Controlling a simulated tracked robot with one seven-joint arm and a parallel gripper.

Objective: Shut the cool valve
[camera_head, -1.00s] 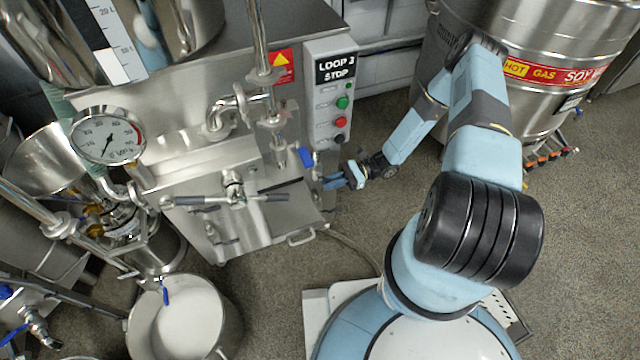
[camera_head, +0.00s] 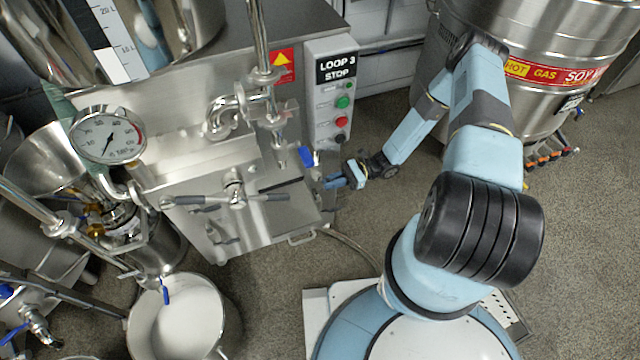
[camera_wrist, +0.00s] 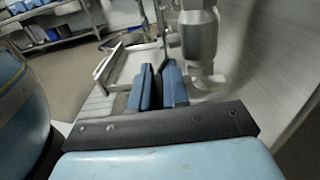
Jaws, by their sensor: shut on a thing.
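A valve with a blue handle (camera_head: 306,157) is on the right side of the steel mill (camera_head: 225,165), below the button box. I cannot read a label naming it the cool valve. My gripper (camera_head: 328,182) is beside the mill's right side, just below and right of that handle. In the wrist view my two blue fingers (camera_wrist: 159,88) are close together, shut on a slim part taken to be the cool valve handle. The grip itself is mostly hidden by the fingers. A metal valve body (camera_wrist: 198,38) stands just right of the fingertips.
The button box (camera_head: 331,95) marked LOOP 3 STOP is just above my gripper. A pressure gauge (camera_head: 107,135) and a white-filled pot (camera_head: 229,325) are at left. A steel vessel (camera_head: 545,75) stands behind my arm. The floor (camera_head: 270,290) between the pot and my base is clear.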

